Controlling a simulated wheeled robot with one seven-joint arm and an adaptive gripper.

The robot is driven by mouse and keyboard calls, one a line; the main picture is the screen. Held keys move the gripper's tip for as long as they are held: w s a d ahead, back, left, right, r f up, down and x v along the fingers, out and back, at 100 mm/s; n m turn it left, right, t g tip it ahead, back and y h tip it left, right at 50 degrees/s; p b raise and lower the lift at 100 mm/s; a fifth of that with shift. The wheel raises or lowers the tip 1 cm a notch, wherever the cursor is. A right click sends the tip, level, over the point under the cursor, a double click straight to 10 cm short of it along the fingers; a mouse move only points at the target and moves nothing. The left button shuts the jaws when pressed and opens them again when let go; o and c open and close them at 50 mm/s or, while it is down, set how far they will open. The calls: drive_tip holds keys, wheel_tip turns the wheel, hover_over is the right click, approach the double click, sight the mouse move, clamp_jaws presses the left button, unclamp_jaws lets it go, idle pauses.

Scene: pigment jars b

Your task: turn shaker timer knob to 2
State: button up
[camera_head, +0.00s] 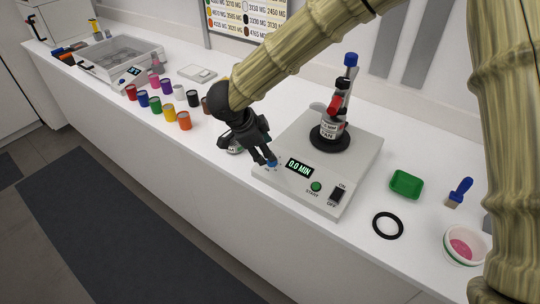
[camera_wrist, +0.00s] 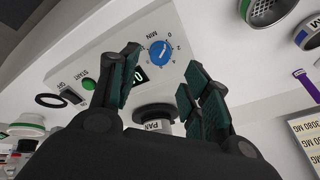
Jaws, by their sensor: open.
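The shaker (camera_head: 318,200) is a pale box on the white counter, with its blue timer knob (camera_head: 272,163) at the front left corner. In the wrist view the blue knob (camera_wrist: 160,53) sits inside a ring of printed numbers marked MIN. I cannot clearly read where its white mark points. The display (camera_head: 299,168) reads 0.0 MIN. My gripper (camera_head: 262,154) is just above the knob and partly covers it in the head view. In the wrist view my gripper (camera_wrist: 161,66) is open, with the knob between and beyond its fingertips. I cannot tell whether they touch it.
A green START button (camera_head: 316,186) and a black ON/OFF switch (camera_head: 337,195) are on the shaker's panel. A clamped can (camera_head: 331,129) stands on its top. Colored jars (camera_head: 169,112) stand left.

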drive_tip(key=shift+p+x, duration=0.5)
drive_tip(key=shift+x, duration=2.45)
drive_tip(key=shift+c, duration=0.2)
drive_tip(key=c, duration=1)
